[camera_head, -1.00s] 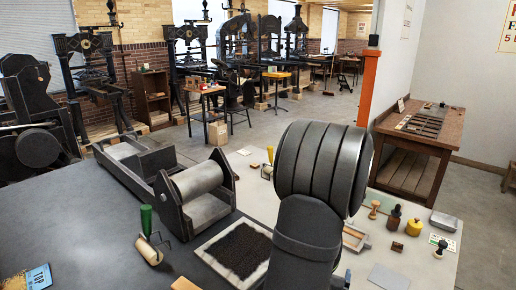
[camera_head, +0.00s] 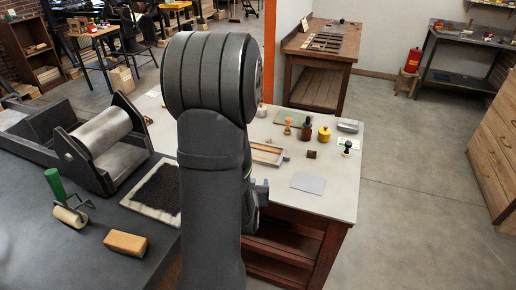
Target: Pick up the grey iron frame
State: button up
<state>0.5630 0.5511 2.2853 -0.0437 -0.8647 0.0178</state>
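A shallow rectangular frame (camera_head: 279,157), greyish at the rim with a tan inside, lies on the pale table top just right of my arm. I take it for the grey iron frame. Its left end is close to or behind my arm in this view. My gripper (camera_head: 260,190) shows only as a small blue-grey part at the right edge of my arm, in front of the frame and nearer to me. My arm hides most of it, and whether its fingers are open cannot be seen.
A grey plate (camera_head: 308,183), a small dark brown block (camera_head: 311,154), a yellow pot (camera_head: 324,135), a brown bottle (camera_head: 306,131) and stamps stand right of the frame. An ink slab (camera_head: 158,190), a tan block (camera_head: 125,244) and a green-handled roller (camera_head: 68,211) lie left.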

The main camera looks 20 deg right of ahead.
jog(key=w+d+m+g+y, duration=0.1)
jog(key=w+d+g, duration=0.3)
jog(key=w+d, duration=0.55)
jog(key=w+d+r+m+g+y, duration=0.2)
jog(key=w+d+r+g, duration=0.15)
jog(key=d+r, duration=0.4)
send_over(285, 156)
jog(key=s+a, duration=0.1)
jog(key=s, duration=0.1)
jog(key=shift+g, duration=0.45)
notch_tip(285, 156, down, 12)
jog(key=shift+a+r, duration=0.1)
jog(key=shift+r, duration=0.05)
jog(key=shift+w+x, duration=0.15)
jog(key=shift+x, duration=1.15)
jog(key=shift+w+x, duration=0.15)
jog(key=shift+x, duration=1.15)
jog(key=shift+a, duration=0.15)
jog(key=c, duration=1.4)
jog(key=shift+r, duration=0.1)
